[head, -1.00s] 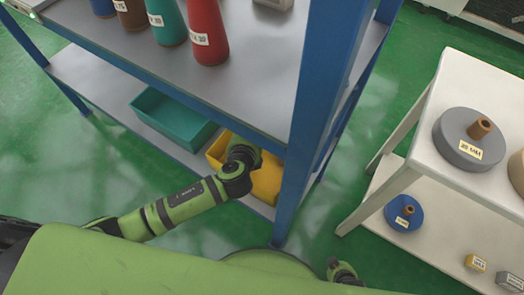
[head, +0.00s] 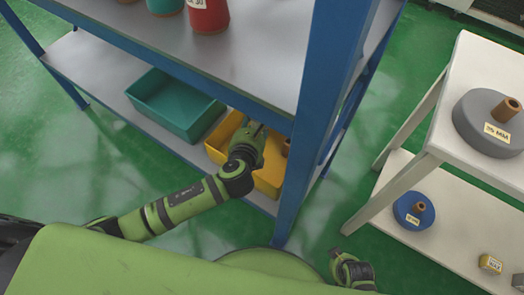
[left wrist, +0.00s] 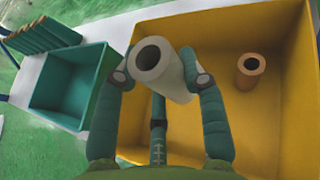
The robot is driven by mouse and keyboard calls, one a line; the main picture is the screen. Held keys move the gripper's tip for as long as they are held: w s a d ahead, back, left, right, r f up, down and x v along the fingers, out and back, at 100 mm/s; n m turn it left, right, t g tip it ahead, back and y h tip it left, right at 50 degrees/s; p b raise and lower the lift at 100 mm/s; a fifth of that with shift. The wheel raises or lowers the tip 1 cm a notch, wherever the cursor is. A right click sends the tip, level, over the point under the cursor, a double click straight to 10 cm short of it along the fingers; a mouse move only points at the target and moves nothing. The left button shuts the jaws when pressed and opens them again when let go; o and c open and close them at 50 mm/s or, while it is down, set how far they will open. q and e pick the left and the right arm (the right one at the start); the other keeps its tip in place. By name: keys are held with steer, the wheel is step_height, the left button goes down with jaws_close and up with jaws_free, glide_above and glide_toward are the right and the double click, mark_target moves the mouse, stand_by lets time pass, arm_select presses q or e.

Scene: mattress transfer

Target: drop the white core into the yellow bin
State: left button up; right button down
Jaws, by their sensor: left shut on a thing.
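The white core (left wrist: 157,60), a hollow roll, is held between the fingers of my left gripper (left wrist: 160,75) in the left wrist view. Its open end faces the camera. The yellow bin (head: 222,135) stands on the lower shelf in the head view, and my left gripper (head: 256,132) is over it. The bin also fills much of the left wrist view (left wrist: 235,125), with the core over its left part. I cannot make out the core in the head view. A green and dark part of my right arm (head: 350,270) shows at the bottom; its fingers are unclear.
A brown core (left wrist: 250,70) stands in the yellow bin. A teal bin (head: 175,105) is left of it. A blue shelf post (head: 300,150) rises close on the right, and the upper shelf (head: 245,55) overhangs. A white stand (head: 440,130) with spools is at right.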

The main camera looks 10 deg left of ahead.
arm_select(q)
steer(key=o, duration=1.2)
steer(key=v, duration=1.2)
